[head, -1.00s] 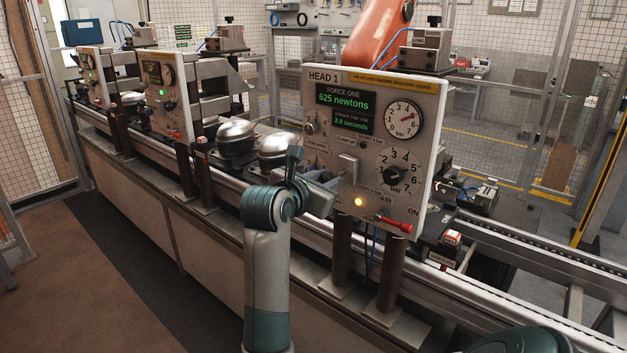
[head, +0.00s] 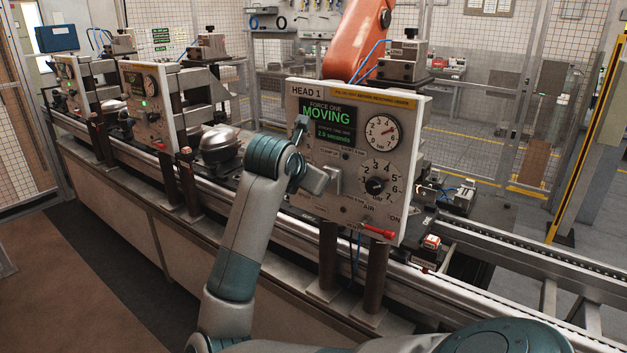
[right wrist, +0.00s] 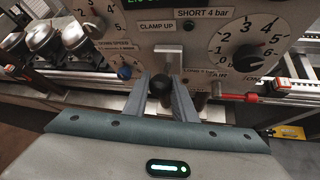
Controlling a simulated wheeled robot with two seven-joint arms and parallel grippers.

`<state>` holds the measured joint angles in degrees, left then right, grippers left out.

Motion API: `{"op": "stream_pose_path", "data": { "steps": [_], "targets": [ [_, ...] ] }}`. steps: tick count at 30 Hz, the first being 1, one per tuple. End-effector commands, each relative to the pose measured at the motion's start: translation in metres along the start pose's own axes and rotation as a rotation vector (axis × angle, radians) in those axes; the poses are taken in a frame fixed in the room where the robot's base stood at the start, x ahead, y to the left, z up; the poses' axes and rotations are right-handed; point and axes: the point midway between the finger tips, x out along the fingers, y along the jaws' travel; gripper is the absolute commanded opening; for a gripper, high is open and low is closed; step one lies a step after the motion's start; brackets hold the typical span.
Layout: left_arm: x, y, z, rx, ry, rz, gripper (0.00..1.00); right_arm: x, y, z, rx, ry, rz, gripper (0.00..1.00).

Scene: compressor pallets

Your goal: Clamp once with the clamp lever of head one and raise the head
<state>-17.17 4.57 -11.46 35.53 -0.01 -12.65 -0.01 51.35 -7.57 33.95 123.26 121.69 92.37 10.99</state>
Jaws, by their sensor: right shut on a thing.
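The head one panel (head: 400,105) faces me, tilted in the head view, and its display (head: 327,117) reads MOVING. In the right wrist view the lever (right wrist: 168,54) stands below the CLAMP UP label (right wrist: 157,27). My right gripper (head: 319,180) is shut on the lever. Its two grey fingers show in the right wrist view (right wrist: 160,88) and partly hide the lever. My left gripper is in neither current view.
A red-handled lever (head: 378,231) juts from the panel's lower right, with a pressure dial (head: 376,186) above. Silver compressors (right wrist: 55,42) stand left of the panel. Dark posts (head: 375,275) stand below it. The conveyor rail (head: 520,262) runs right.

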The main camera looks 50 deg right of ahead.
Motion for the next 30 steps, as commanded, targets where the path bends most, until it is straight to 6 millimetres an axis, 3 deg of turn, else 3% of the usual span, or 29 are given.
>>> {"op": "stream_pose_path", "data": {
  "steps": [6, 7, 9, 22, 30],
  "targets": [
    [0.0, 0.001, -0.001, 0.0, 0.001, 0.001, 0.43, 0.0, 0.0, 0.0, 0.0, -0.001, 0.0, 0.0],
    [0.0, 0.001, -0.001, 0.0, 0.001, 0.001, 0.43, 0.0, 0.0, 0.0, -0.001, -0.002, 0.0, 0.32],
    [0.0, 0.001, -0.001, 0.0, 0.001, 0.001, 0.43, 0.0, 0.0, 0.0, -0.001, -0.002, 0.0, 0.43],
    [0.002, 0.001, -0.001, 0.0, 0.001, 0.001, 0.43, -0.004, 0.0, 0.0, 0.0, -0.002, 0.001, 0.43],
    [0.013, 0.001, 0.002, 0.0, 0.0, 0.0, 0.43, -0.033, 0.0, -0.002, 0.002, -0.002, 0.004, 0.43]
  ]
}}
